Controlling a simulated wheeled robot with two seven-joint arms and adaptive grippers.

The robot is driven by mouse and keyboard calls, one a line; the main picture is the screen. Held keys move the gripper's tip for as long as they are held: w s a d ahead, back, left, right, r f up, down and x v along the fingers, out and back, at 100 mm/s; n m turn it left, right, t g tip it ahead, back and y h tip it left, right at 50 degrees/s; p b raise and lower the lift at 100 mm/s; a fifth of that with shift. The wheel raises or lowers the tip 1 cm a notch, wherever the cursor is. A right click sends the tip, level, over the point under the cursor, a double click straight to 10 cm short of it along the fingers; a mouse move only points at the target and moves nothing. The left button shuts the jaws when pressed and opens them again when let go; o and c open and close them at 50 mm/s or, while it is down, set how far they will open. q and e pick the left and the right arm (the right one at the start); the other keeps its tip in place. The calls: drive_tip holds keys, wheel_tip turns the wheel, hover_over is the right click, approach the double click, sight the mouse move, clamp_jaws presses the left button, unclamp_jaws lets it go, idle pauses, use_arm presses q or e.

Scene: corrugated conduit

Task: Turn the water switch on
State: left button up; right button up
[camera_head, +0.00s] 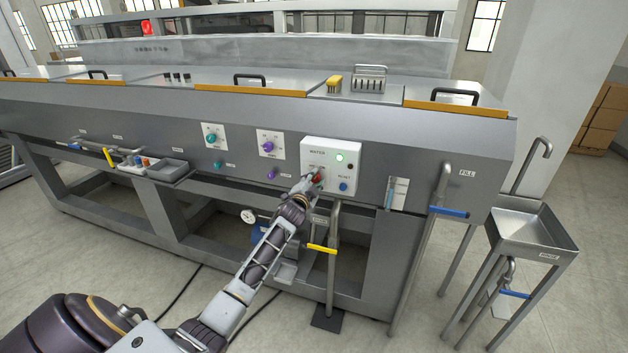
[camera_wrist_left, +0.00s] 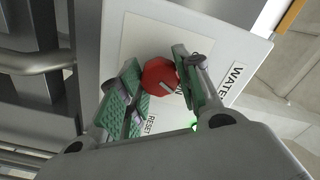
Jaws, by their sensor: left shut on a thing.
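The white water panel (camera_head: 331,151) is on the front of the grey machine, with a lit green lamp (camera_head: 340,157), a blue reset button (camera_head: 343,187) and a small dark dot. Its red switch knob (camera_head: 319,176) is partly hidden by my left gripper (camera_head: 312,183). In the left wrist view the red knob (camera_wrist_left: 160,76) with a white mark sits between the green-padded fingers of my left gripper (camera_wrist_left: 160,84), which is shut on it. The green glow shows at the panel's edge there. My right gripper is not in view.
Teal (camera_head: 211,138) and purple (camera_head: 268,146) knobs are left of the panel. A pipe with a yellow lever (camera_head: 322,249) stands below it. A fill pipe with a blue lever (camera_head: 449,212) and a sink (camera_head: 535,228) are at right.

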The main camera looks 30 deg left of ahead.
use_arm(q)
drive_tip(key=shift+m, duration=0.3)
drive_tip(key=o, duration=1)
drive_tip(key=shift+o, duration=0.2)
drive_tip(key=v, duration=1.2)
drive_tip(key=shift+f, duration=0.1)
idle(0.6)
idle(0.3)
